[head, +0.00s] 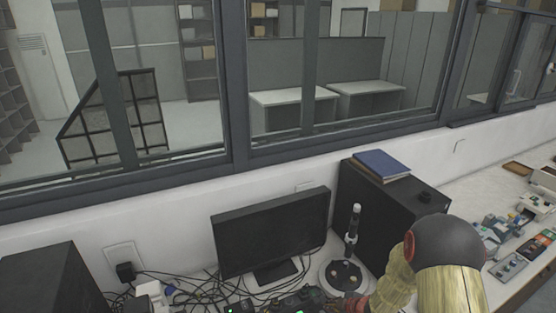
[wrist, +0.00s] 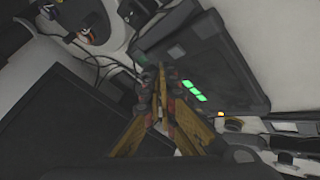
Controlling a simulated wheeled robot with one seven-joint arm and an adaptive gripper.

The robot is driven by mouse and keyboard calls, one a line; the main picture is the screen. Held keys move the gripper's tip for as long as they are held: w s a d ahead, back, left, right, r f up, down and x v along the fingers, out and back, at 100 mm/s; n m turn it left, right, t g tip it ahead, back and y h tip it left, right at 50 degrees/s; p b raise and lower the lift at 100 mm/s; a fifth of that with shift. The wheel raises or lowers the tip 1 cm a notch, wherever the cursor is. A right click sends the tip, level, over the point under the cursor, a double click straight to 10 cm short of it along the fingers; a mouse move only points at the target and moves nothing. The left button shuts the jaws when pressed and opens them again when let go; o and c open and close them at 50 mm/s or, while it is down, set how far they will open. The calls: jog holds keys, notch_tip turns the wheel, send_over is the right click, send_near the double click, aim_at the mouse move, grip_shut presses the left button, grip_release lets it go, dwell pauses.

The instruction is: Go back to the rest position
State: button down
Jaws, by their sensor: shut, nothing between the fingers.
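My gripper (wrist: 163,88) shows in the wrist view with its yellow and dark fingers together at the tips and nothing between them. Beyond the fingertips is a dark device (wrist: 233,58) with lit green displays (wrist: 194,90). The gap between fingers and device is hard to judge. In the head view my arm (head: 447,255) reaches in at the lower right, with a dark rounded joint and a yellowish link. My fingers are not clearly visible there. A small green light (head: 299,311) shows at the bottom edge of that view.
A black monitor (head: 270,233) stands by the wall, with tangled cables (head: 195,290) to its left. A stand with a white round base (head: 343,275) is beside a black cabinet (head: 385,215) topped by a blue book (head: 381,165). Small equipment (head: 497,230) lines the right counter. Windows run behind.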

jog(key=s+d+f+m+h, duration=0.1)
jog(key=d, duration=0.1)
jog(key=s+d+f+m+g+h, duration=0.1)
jog(key=s+d, duration=0.1)
jog(key=s+d+f+m+g+h, duration=0.1)
jog(key=s, duration=0.1)
jog(key=shift+s+d+m, duration=0.2)
jog(key=shift+d+m, duration=0.1)
jog(key=shift+d, duration=0.1)
jog(key=shift+m+g+h, duration=0.6)
jog(key=shift+m, duration=0.3)
jog(key=s+d+r, duration=0.2)
jog(key=shift+s+d, duration=0.15)
jog(key=shift+d, duration=0.25)
jog(key=s+d+r+m+g+h+b, duration=0.25)
jog(key=s+r+m, duration=0.25)
jog(key=s+r, duration=0.25)
jog(key=s+a+r+m+t+y+b, duration=0.1)
jog(key=s+a+r+m+t+b, duration=0.1)
jog(key=s+a+r+b, duration=0.3)
jog(key=s+a+r+m+t+y+b, duration=0.1)
jog(key=s+a+r+m+t+b, duration=0.1)
jog(key=s+a+r+b, duration=0.4)
jog(key=s+a+r, duration=0.1)
jog(key=s+r, duration=0.3)
jog(key=r, duration=0.4)
jog(key=shift+s+a+y, duration=0.3)
jog(key=shift+a+y, duration=0.05)
